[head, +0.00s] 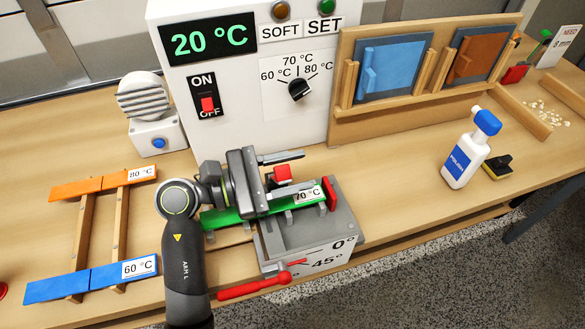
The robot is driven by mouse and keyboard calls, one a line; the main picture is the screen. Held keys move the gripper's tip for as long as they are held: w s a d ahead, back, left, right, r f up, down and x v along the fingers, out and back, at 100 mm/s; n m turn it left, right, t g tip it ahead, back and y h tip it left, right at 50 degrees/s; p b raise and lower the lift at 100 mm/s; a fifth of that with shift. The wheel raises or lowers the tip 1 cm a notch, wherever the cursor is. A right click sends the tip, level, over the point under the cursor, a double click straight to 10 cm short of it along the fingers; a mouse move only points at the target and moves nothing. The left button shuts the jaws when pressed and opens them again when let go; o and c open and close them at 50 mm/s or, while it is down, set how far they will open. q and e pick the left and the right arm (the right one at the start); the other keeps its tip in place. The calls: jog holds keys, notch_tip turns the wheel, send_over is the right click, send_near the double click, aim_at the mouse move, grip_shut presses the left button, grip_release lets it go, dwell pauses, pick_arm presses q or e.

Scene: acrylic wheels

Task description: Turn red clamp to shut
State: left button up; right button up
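A red clamp piece (282,174) with a dark lower part stands at the back of the grey fixture (318,232). My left gripper (299,174) is open, its two fingers pointing right, one on the far side of the red piece and one on the near side. I cannot tell whether either finger touches it. A green strip (222,217) labelled 70 °C lies along the fixture, partly hidden under my gripper. A red upright piece (330,194) stands at the strip's right end. My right gripper is out of view.
A red-handled lever (250,289) sticks out left from the fixture's front, by the 0° and 45° marks. Orange and blue strips (125,271) lie on rails at left. A white control box (240,100) stands behind. A polish bottle (470,150) stands right.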

pick_arm(q)
jog(key=shift+o, duration=0.3)
jog(key=shift+r, duration=0.15)
notch_tip(320, 180, up, 10)
jog(key=p, duration=0.6)
jog(key=shift+p, duration=0.3)
